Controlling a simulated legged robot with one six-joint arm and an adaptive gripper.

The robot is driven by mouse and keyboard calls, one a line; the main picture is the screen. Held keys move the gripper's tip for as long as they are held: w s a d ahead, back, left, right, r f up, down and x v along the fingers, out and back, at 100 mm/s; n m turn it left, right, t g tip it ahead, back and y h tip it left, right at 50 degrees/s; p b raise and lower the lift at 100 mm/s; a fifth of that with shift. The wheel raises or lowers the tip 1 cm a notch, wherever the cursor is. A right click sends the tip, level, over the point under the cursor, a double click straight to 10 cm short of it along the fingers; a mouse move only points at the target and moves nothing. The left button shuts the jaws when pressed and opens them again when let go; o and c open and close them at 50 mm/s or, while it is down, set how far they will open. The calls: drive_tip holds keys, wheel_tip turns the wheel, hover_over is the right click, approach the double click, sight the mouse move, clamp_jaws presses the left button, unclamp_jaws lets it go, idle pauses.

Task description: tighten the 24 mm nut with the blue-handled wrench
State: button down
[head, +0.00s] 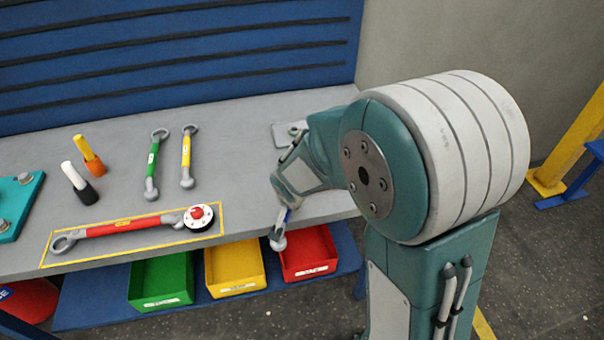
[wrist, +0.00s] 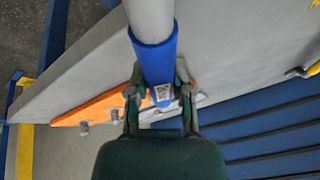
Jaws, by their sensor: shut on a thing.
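My gripper (wrist: 158,92) is shut on the blue-handled wrench (wrist: 153,60), with one jaw on each side of the blue grip. The wrench's grey shaft runs to the top edge of the wrist view. In the head view the gripper is mostly hidden by my arm; a bit of blue handle (head: 286,214) and a grey wrench end (head: 278,243) show at the bench's front edge. An orange plate (wrist: 100,108) with bolt heads or nuts lies beyond the gripper in the wrist view. I cannot tell which nut is the 24 mm one.
Two markers (head: 85,150) stand near a teal plate (head: 15,200). Green, yellow and red bins (head: 235,272) sit below the front edge. A slotted blue panel (head: 180,50) rises behind.

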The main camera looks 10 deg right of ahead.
drive_tip(key=shift+d, duration=0.15)
drive_tip(key=shift+s+d+n, duration=0.25)
drive_tip(key=shift+d+n, duration=0.2)
drive_tip(key=shift+n, duration=0.05)
drive_tip(key=shift+r, duration=2.85)
drive_tip(key=shift+f, duration=0.1)
drive_tip(key=shift+f, duration=1)
drive_tip(key=shift+d+f, duration=0.1)
drive_tip(key=shift+f, duration=1.7)
drive_tip(key=shift+w+a, duration=0.1)
drive_tip(key=shift+a, duration=0.3)
